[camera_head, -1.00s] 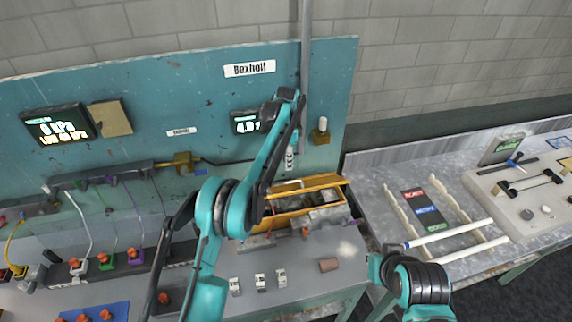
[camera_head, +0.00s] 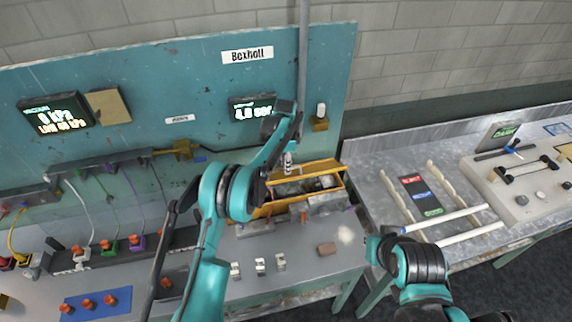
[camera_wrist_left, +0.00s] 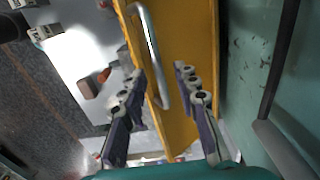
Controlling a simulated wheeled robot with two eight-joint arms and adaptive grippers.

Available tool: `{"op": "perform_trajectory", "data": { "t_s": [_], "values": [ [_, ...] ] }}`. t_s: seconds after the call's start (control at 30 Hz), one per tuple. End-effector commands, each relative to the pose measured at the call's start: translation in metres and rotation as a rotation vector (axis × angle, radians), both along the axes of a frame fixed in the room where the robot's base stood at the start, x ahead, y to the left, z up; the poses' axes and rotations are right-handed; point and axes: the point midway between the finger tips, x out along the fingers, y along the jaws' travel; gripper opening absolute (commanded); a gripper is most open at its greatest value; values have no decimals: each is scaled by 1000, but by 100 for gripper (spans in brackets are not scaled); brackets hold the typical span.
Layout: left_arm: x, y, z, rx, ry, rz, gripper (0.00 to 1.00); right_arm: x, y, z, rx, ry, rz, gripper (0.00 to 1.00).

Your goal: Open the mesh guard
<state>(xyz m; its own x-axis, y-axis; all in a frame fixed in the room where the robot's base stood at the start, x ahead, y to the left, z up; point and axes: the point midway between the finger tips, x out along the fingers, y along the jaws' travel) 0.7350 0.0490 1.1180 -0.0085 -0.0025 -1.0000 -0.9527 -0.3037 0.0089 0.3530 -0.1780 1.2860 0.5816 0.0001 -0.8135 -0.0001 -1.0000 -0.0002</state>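The mesh guard (camera_head: 322,168) is a yellow frame at the back of the bench below the right-hand display. In the left wrist view its yellow panel (camera_wrist_left: 190,30) fills the upper middle and carries a curved metal handle (camera_wrist_left: 148,35). My left gripper (camera_head: 289,168) is lowered at the guard. In the left wrist view, the open left gripper (camera_wrist_left: 162,78) has one finger on either side of the handle's lower part; I cannot tell whether they touch it. The guard's mesh is not clear. My right arm shows at the lower right, but its gripper is not in view.
A vertical grey pole (camera_head: 304,70) stands behind my left gripper. White tubes (camera_head: 445,220) rest on a rack at the right.

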Motion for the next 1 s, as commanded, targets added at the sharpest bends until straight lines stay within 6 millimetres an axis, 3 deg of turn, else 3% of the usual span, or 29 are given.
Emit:
{"op": "perform_trajectory", "data": {
  "t_s": [0.03,0.1,0.13,0.4,0.7,1.0],
  "values": [
    [0,0,0,0,0,0,23,0,0,0,0,0,0,0],
    [0,0,0,0,0,0,4,0,0,0,0,0,0,0],
    [0,0,0,0,0,0,0,0,0,0,0,0,0,0],
    [3,1,2,0,-1,1,0,0,0,0,0,0,0,0],
    [44,14,26,1,-3,1,0,0,0,9,0,0,0,0],
    [59,20,30,1,-5,2,0,0,0,21,0,0,0,0]
  ]
}}
